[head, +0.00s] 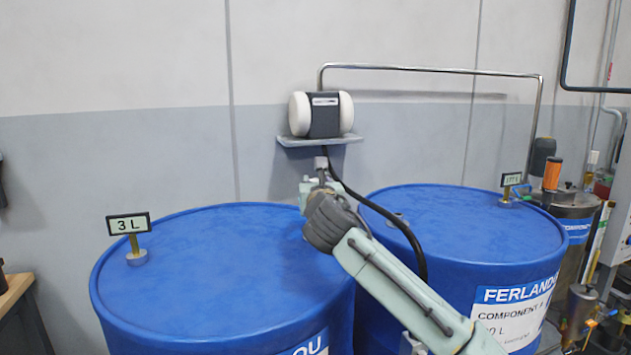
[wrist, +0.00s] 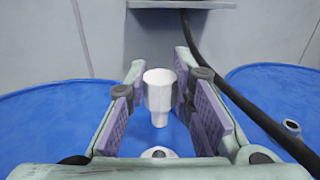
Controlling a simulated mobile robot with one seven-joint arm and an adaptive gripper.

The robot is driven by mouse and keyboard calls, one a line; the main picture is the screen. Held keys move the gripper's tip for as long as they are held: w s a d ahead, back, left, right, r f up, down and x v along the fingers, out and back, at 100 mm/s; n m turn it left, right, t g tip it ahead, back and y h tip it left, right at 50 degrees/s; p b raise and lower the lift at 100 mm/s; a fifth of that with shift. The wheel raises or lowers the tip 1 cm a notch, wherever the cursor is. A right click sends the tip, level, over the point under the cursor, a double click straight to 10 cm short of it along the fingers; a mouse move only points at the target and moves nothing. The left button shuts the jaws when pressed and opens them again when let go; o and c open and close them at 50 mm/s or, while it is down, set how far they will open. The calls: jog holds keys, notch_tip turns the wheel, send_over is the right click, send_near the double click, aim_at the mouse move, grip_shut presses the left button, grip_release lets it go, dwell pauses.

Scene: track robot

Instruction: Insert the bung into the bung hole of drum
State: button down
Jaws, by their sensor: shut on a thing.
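My gripper (wrist: 158,88) is shut on a white, upright, stepped bung (wrist: 159,92), wide above and narrower below. In the head view my gripper (head: 318,184) is above the right rim of the left drum, and I cannot clearly make out the bung there. The left blue drum (head: 225,250) also shows under the gripper in the wrist view (wrist: 45,125). A pale ring with a dark centre (wrist: 158,152), apparently its bung hole, shows below the bung, partly cut off by the gripper body. The bung looks apart from it.
The right blue drum (head: 460,225) has its own grey fitting (head: 398,219). A black hose (head: 405,232) runs down close beside my gripper. A wall shelf (head: 318,141) bears a white and dark device (head: 322,114). A "3 L" gauge (head: 129,224) stands on the left drum.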

jog(key=shift+f+b, duration=1.35)
jog(key=shift+f, duration=1.2)
jog(key=shift+f+b, duration=0.7)
jog(key=shift+f, duration=1.2)
jog(key=c, duration=1.3)
grip_release()
jog(key=s, duration=0.4)
jog(key=s+d, duration=0.1)
jog(key=s, duration=0.7)
jog(key=shift+d+r, duration=0.1)
jog(key=shift+d, duration=0.05)
